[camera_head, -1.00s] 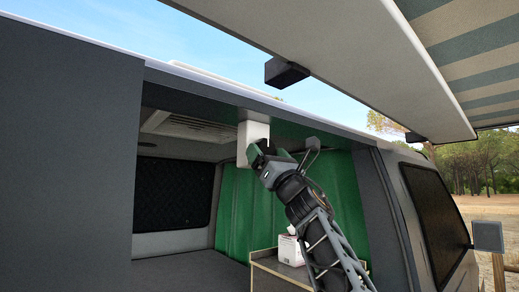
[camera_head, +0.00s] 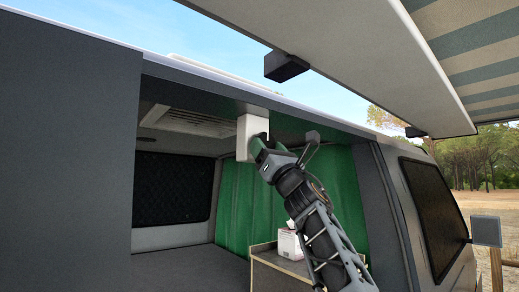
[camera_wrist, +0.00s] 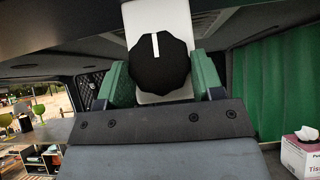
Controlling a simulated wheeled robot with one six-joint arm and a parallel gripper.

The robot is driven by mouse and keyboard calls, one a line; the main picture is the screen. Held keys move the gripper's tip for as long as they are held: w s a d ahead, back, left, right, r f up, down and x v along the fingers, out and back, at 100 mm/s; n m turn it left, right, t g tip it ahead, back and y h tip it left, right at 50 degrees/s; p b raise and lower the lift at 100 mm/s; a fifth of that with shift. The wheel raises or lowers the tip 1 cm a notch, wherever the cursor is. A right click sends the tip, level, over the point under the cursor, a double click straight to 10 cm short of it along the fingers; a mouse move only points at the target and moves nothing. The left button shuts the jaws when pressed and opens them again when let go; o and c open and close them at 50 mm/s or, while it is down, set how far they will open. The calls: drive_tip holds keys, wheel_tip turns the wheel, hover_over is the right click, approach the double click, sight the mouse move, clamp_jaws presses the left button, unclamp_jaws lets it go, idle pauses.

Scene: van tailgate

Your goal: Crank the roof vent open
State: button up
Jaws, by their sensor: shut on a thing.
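A black faceted knob (camera_wrist: 158,62) with a white line pointing up sits on the face of a white box (camera_wrist: 181,20) in the wrist view. In the head view the white box (camera_head: 249,128) hangs under the van's roof edge; the knob is hidden by my gripper. My gripper (camera_head: 262,146) reaches up to the box from below right. Its green fingers (camera_wrist: 163,78) stand on either side of the knob and are shut on it. The pale slatted roof vent (camera_head: 190,120) is in the ceiling left of the box; I cannot tell how far it is open.
The roof edge (camera_head: 200,85) runs just above my gripper, and an awning (camera_head: 370,65) overhangs at the upper right. A green curtain (camera_head: 235,205) hangs behind. A tissue box (camera_head: 289,243) stands on a cabinet below, near my arm.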

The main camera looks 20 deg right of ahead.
drive_tip(key=m+g+h+p, duration=0.1)
drive_tip(key=m+h, duration=0.4)
drive_tip(key=m, duration=0.2)
drive_tip(key=a+r+m+g+h, duration=0.1)
drive_tip(key=m+g+h, duration=0.1)
drive_tip(key=m+h, duration=0.4)
drive_tip(key=s+m+g+h+p, duration=0.1)
drive_tip(key=m+h, duration=0.4)
drive_tip(key=m, duration=0.3)
drive_tip(key=shift+a+r+m+h+p, duration=0.2)
drive_tip(key=shift+r+m+h+p, duration=0.15)
drive_tip(key=shift+m+h, duration=0.05)
drive_tip(key=shift+f+g, duration=0.1)
drive_tip(key=shift+g, duration=0.2)
drive_tip(key=o, duration=0.9)
drive_tip(key=shift+w+a, duration=0.1)
drive_tip(key=shift+w+f, duration=0.1)
drive_tip(key=shift+f, duration=0.05)
drive_tip(key=shift+f, duration=0.1)
